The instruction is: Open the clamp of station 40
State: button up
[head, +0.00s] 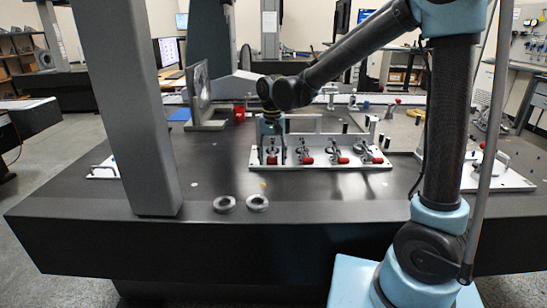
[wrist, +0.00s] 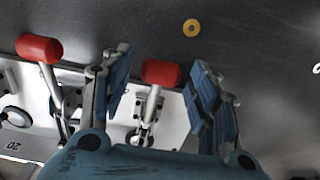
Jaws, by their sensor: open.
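A fixture plate (head: 320,167) on the dark table carries a row of several clamps with red-tipped levers. My gripper (head: 270,133) is over the leftmost clamp in the head view. In the wrist view my gripper (wrist: 158,70) is open, with one finger on each side of a red handle (wrist: 161,73). The handle's metal lever runs down to its clamp (wrist: 143,133), partly hidden by my gripper body. The fingers look apart from the handle. This leftmost handle (head: 272,160) also shows in the head view. No label reading 40 is legible.
A neighbouring red handle (wrist: 40,48) stands close left of my fingers in the wrist view, near a marking that looks like 20 (wrist: 12,145). Two grey rings (head: 240,203) lie on the table in front. A grey column (head: 128,110) stands at left. The table front is otherwise mostly clear.

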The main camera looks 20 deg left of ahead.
grip_shut()
